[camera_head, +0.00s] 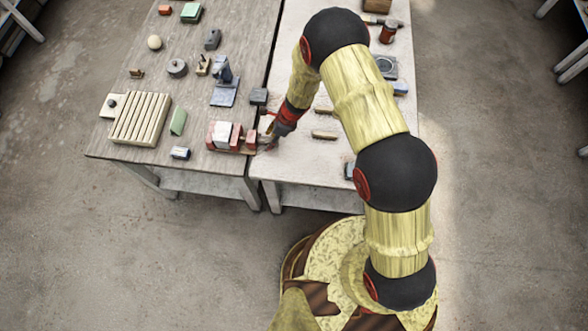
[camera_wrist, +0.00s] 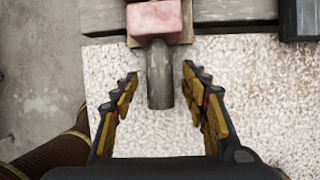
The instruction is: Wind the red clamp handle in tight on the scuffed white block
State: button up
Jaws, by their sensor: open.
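The red clamp (camera_head: 236,137) lies at the right front edge of the brown wooden table. The white block (camera_head: 222,133) sits between red parts of it; its scuffs are too small to make out. My gripper (camera_head: 269,138) is at the clamp's right end. In the wrist view my gripper (camera_wrist: 160,73) is open, with one finger on each side of a grey round bar (camera_wrist: 160,88). The bar runs out from a red clamp part (camera_wrist: 154,18). Gaps show between both fingers and the bar. The white block is out of the wrist view.
The brown table (camera_head: 111,147) also holds a ribbed cream board (camera_head: 140,119), a green wedge (camera_head: 178,122) and a blue tool on a plate (camera_head: 224,88). The pale table (camera_head: 305,172) lies under my gripper.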

jog(key=shift+s+f+n+t+b, duration=0.2)
jog(key=shift+t+b, duration=0.95)
jog(key=shift+b, duration=4.1)
jog(key=shift+s+n+t+b, duration=0.25)
jog(key=shift+t+b, duration=0.9)
jog(key=shift+b, duration=4.1)
